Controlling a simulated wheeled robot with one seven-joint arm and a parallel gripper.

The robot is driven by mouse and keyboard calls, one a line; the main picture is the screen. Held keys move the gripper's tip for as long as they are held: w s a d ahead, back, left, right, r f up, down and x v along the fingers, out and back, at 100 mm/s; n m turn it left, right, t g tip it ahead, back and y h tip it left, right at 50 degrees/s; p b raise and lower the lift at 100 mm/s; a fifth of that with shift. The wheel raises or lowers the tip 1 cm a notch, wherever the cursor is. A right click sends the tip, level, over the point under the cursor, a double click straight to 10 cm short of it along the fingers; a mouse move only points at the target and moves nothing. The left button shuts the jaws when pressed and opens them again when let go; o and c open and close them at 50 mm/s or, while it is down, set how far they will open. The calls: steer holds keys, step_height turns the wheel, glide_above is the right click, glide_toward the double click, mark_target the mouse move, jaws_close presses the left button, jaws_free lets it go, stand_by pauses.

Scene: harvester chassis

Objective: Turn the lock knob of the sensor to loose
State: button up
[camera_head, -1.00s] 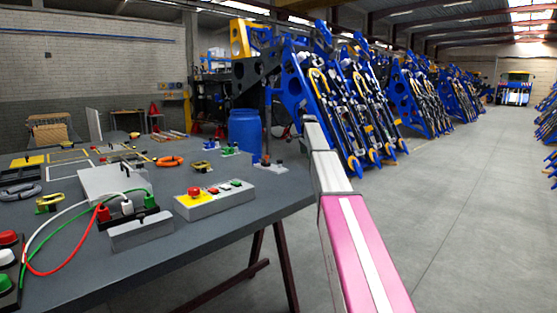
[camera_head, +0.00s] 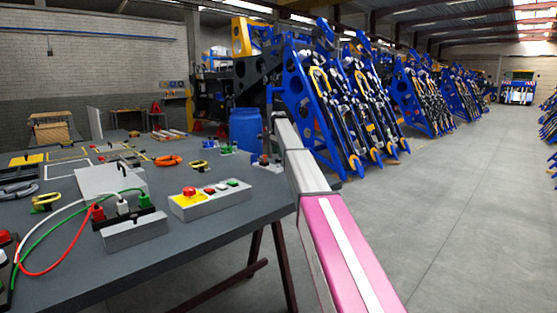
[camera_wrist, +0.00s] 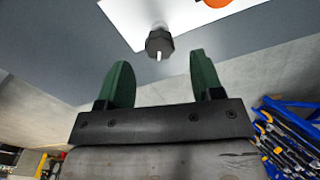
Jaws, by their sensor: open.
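In the wrist view a dark, many-sided lock knob (camera_wrist: 159,43) with a small white pointer stands on a white plate (camera_wrist: 145,15). I take this to be the sensor's knob. My gripper (camera_wrist: 161,72) has two green fingers, spread apart and empty. The knob shows beyond the fingertips, roughly centred between them and not between the fingers. In the head view a small pale unit (camera_head: 268,165) sits at the table's right corner, beside the end of my arm. Its knob and my fingers cannot be made out there.
The grey table (camera_head: 200,235) carries a button box (camera_head: 210,200) with a red button, a connector block (camera_head: 135,232) with cables, and an orange ring (camera_head: 168,161). A blue barrel (camera_head: 245,129) stands behind the corner. The floor at right is clear.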

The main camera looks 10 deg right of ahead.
mark_target(278, 161)
steer(key=shift+f, duration=1.75)
steer(key=c, duration=0.9)
